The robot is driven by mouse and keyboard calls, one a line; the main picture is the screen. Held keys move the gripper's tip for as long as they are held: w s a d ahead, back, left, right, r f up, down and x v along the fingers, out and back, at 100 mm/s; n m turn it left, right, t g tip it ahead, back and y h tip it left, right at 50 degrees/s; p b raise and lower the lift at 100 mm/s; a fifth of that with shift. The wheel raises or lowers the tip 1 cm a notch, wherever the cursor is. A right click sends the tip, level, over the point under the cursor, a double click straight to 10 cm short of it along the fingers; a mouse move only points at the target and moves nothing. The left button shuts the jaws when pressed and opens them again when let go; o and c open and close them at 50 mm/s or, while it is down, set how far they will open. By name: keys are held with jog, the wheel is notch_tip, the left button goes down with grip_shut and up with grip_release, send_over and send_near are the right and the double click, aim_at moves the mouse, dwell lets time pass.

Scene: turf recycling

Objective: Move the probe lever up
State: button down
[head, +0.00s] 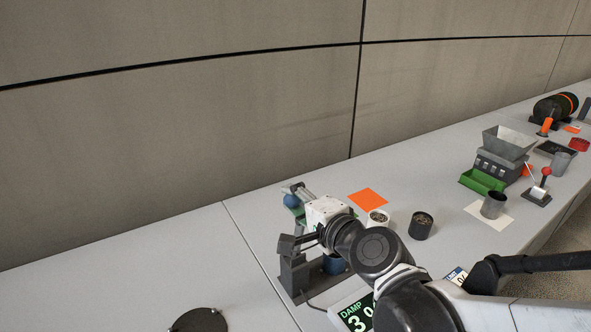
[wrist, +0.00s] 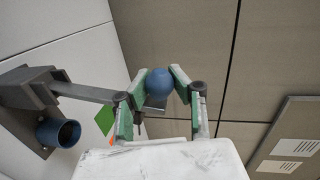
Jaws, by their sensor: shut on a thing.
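The probe lever is a grey bar (wrist: 88,92) that runs from a dark grey stand (wrist: 27,90) to a round blue knob (wrist: 159,82) in the wrist view. My gripper (wrist: 160,84) has its green fingers on both sides of the knob and is shut on it. In the head view, the blue knob (head: 291,200) shows beyond my gripper (head: 296,209), and the dark stand (head: 294,274) is to the lower left of my wrist. My arm hides much of the lever there. A blue cup (head: 334,265) is beside the stand and partly hidden.
An orange square (head: 368,200), a white cup (head: 378,217) and a dark cup (head: 421,225) are to the right. A black disc (head: 199,321) is at the front left. The wall is behind.

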jog(key=c, duration=1.4)
grip_release()
jog(key=shift+s+a, duration=0.1)
jog(key=shift+v, duration=6.05)
